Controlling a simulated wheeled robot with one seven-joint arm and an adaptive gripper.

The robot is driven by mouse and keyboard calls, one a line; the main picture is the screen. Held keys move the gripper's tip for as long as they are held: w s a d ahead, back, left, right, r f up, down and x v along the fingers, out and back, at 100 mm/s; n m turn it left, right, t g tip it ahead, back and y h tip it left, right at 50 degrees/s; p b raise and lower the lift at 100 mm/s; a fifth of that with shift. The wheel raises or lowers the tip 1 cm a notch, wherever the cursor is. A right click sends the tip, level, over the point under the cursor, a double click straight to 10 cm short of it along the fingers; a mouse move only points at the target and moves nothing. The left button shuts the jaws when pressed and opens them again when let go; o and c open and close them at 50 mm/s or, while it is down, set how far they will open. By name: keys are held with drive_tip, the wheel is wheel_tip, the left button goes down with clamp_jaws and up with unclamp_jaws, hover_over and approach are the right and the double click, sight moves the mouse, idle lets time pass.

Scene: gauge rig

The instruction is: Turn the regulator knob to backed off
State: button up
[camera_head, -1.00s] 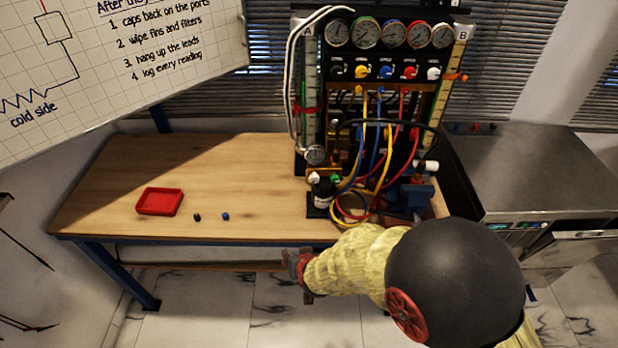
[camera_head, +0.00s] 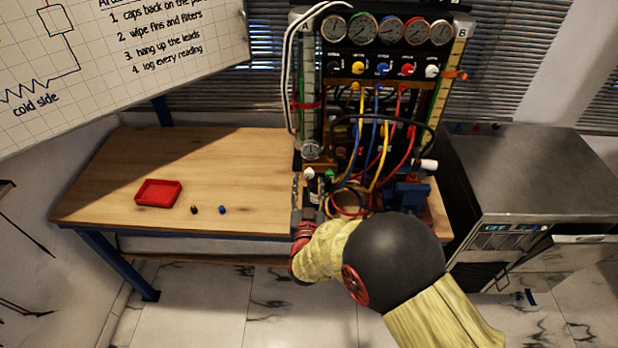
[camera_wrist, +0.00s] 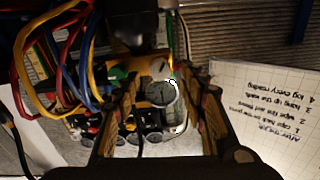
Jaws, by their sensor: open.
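My gripper (camera_head: 307,196) is at the front edge of the bench, before the lower left of the gauge rig (camera_head: 333,72). Its fingers are spread and empty in the wrist view (camera_wrist: 157,90). Between and beyond them appear a small round gauge (camera_wrist: 161,93), a white knob (camera_wrist: 159,68) and a green knob (camera_wrist: 118,73). In the head view the gauge (camera_head: 311,150), white knob (camera_head: 309,173) and green knob (camera_head: 329,175) sit just behind my gripper. A dark round part (camera_wrist: 135,28) fills the top of the wrist view. I cannot tell which part is the regulator knob.
Red, blue and yellow hoses (camera_head: 384,150) hang in front of the rig. A blue vise-like block (camera_head: 408,194) stands to the right. A red tray (camera_head: 158,193) and two small caps, black (camera_head: 194,210) and blue (camera_head: 222,210), lie on the left bench top, otherwise clear.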

sight(309, 175)
drive_tip(key=shift+w, duration=1.85)
drive_tip(key=shift+c, duration=0.4)
clamp_jaws()
